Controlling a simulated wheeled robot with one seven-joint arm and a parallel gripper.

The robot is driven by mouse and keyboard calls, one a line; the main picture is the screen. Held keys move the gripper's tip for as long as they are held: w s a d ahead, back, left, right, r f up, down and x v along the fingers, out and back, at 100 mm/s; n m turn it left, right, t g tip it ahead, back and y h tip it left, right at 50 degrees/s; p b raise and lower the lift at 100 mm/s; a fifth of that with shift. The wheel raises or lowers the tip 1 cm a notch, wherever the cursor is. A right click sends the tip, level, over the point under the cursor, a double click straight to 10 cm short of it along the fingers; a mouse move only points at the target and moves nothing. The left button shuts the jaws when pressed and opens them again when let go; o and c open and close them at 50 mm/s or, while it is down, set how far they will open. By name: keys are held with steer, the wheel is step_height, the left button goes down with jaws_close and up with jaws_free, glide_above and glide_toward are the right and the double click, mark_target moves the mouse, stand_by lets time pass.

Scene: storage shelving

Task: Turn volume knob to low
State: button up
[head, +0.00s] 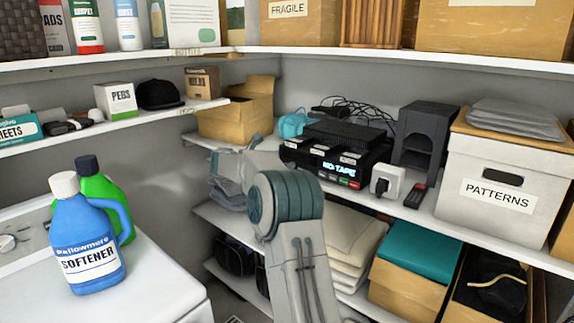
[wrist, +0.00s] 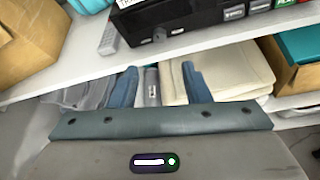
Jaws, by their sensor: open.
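The black tape player (head: 335,152) stands on the middle shelf, its lit display reading "NO TAPE". In the wrist view its lower front (wrist: 205,18) shows at the top. I cannot make out this knob in the head view. My gripper (wrist: 160,80) is open, its two blue fingers apart in front of and below the shelf edge, not touching the player. My arm hides part of the shelf in the head view.
A grey remote (wrist: 107,37) lies left of the player. The shelf edge (wrist: 180,55) runs between fingers and player. Folded cloths (wrist: 230,75) lie below. A cardboard box (head: 238,112) is left; a white plug device (head: 387,183) and dark remote (head: 416,195) are right.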

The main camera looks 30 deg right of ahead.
mark_target(290, 165)
steer(key=p+x, duration=0.3)
steer(key=x, duration=0.9)
steer(key=shift+p, duration=0.35)
steer(key=shift+r, duration=0.1)
jaws_close()
